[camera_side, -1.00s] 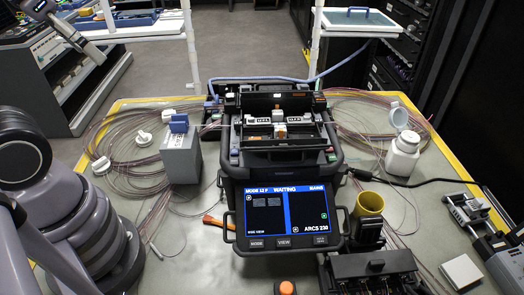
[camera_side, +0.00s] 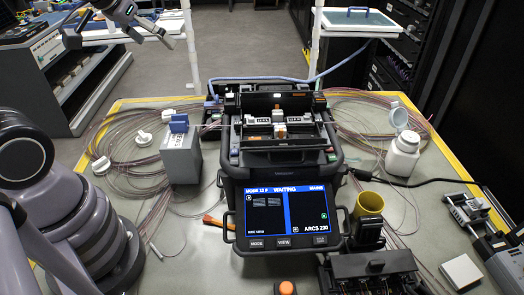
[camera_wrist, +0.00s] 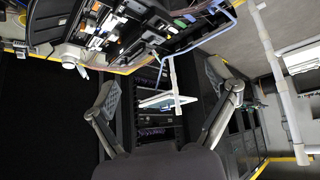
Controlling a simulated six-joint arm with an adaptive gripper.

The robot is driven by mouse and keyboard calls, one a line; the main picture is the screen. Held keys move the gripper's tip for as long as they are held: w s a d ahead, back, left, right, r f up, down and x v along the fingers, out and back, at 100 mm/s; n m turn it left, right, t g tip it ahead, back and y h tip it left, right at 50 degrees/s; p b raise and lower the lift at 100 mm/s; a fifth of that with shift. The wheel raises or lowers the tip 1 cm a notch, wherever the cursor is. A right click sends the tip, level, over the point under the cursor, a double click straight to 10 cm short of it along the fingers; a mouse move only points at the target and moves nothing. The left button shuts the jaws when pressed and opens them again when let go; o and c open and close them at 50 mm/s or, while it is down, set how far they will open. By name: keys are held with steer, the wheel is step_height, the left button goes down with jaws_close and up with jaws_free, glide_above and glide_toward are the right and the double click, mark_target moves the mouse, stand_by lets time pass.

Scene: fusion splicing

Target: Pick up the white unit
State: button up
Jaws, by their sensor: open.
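A small white square unit (camera_side: 462,271) lies flat on the bench at the lower right of the side view. Small white blocks (camera_side: 279,114) also sit in the open top of the splicer (camera_side: 285,155), so I cannot tell for sure which piece the task names. My gripper (camera_side: 119,37) is at the upper left of the side view, high and far from both, with its fingers spread and nothing between them. In the wrist view my gripper (camera_wrist: 160,72) is also open and empty.
A white bottle (camera_side: 403,153) with its lid raised, a yellow cup (camera_side: 369,204) and a black cable stand right of the splicer. A grey box (camera_side: 182,155) and coiled fibres lie left. White shelf posts (camera_side: 316,45) rise behind.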

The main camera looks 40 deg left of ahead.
steer(key=w+a+f+n+y, duration=0.1)
steer(key=w+a+f+n, duration=0.1)
steer(key=w+a+f, duration=0.4)
steer(key=n+t+y, duration=0.1)
steer(key=n+y, duration=0.4)
steer(key=y, duration=0.2)
glide_toward(168, 113)
steer(key=w+a, duration=0.1)
steer(key=w+a+f, duration=0.1)
steer(key=a, duration=0.1)
steer(key=shift+a+f, duration=0.15)
steer(key=shift+f, duration=0.05)
steer(key=shift+d+x, duration=0.15)
steer(key=shift+x, duration=1.2)
steer(key=shift+d+x, duration=0.15)
steer(key=shift+x, duration=1.2)
steer(key=shift+f, duration=0.2)
steer(key=c, duration=1.5)
